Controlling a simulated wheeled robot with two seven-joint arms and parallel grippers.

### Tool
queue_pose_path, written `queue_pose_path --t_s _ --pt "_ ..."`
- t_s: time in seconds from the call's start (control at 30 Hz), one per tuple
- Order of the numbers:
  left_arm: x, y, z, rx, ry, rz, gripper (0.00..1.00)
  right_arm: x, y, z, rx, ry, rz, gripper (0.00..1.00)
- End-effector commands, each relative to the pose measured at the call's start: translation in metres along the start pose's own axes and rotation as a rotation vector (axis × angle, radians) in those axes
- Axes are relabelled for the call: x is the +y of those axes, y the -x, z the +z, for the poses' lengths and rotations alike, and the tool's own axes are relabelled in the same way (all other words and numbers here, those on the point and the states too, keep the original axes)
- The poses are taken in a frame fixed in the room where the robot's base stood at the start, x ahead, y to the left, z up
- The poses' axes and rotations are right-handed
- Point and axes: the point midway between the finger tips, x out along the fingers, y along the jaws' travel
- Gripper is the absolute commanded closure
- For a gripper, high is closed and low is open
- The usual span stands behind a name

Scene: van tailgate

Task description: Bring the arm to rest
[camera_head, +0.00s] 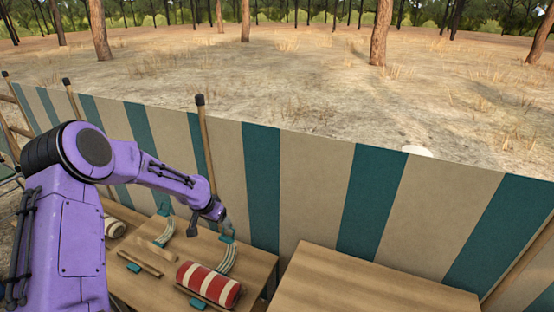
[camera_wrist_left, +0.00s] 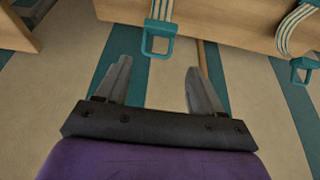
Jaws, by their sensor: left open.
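My left arm (camera_head: 85,200) is purple and reaches in from the left over a small wooden table (camera_head: 250,262). My left gripper (camera_head: 224,228) is by the table's far edge, near the striped windbreak. In the left wrist view the gripper (camera_wrist_left: 158,68) shows two grey fingers spread wide with nothing between them. A teal buckle (camera_wrist_left: 158,38) on a striped strap (camera_wrist_left: 162,10) hangs from the table edge just beyond the fingertips; I cannot tell the exact gap. My right gripper is not in view.
A red-and-white striped roll (camera_head: 208,284) lies on the small table. A wooden mallet-like piece (camera_head: 150,249) and another strap (camera_head: 164,232) lie left of it. A bare wooden table (camera_head: 370,285) stands right. A teal-and-beige windbreak (camera_head: 310,190) with poles runs behind.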

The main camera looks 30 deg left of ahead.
Motion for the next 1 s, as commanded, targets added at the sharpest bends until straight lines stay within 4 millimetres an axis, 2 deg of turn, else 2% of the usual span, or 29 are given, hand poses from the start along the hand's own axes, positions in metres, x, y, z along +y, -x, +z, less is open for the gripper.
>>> queue_pose_path --t_s 0.13,0.27,0.33,0.37,0.4,0.47,0.5,0.57,0.6,0.67,0.7,0.8,0.9,1.0 --pt "0.0 0.0 -0.001 0.006 0.005 0.0 0.32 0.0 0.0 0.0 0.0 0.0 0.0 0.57" --pt "0.005 -0.001 -0.022 0.139 0.119 0.012 0.32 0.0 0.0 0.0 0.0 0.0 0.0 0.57" --pt "0.028 -0.002 -0.031 0.257 0.251 0.049 0.32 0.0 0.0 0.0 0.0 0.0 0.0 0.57" --pt "0.042 -0.004 -0.03 0.3 0.31 0.061 0.32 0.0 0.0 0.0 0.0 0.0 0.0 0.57" --pt "0.061 -0.011 -0.02 0.342 0.387 0.068 0.32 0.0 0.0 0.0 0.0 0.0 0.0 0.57" --pt "0.088 -0.026 0.011 0.371 0.49 0.053 0.32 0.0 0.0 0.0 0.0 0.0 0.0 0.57" --pt "0.105 -0.037 0.043 0.371 0.549 0.026 0.32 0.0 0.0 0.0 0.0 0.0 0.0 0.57" --pt "0.122 -0.047 0.094 0.358 0.609 -0.031 0.32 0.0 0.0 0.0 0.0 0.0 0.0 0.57" --pt "0.13 -0.05 0.129 0.34 0.631 -0.073 0.32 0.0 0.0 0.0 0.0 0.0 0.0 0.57" --pt "0.138 -0.05 0.181 0.302 0.639 -0.135 0.32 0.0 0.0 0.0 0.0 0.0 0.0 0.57" --pt "0.142 -0.048 0.215 0.27 0.631 -0.174 0.32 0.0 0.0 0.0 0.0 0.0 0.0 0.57" --pt "0.15 -0.039 0.287 0.165 0.575 -0.242 0.32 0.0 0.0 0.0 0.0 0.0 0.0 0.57" --pt "0.158 -0.032 0.338 0.052 0.5 -0.263 0.32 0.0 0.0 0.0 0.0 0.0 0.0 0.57" --pt "0.161 -0.032 0.366 -0.009 0.452 -0.27 0.32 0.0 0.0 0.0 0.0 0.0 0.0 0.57"
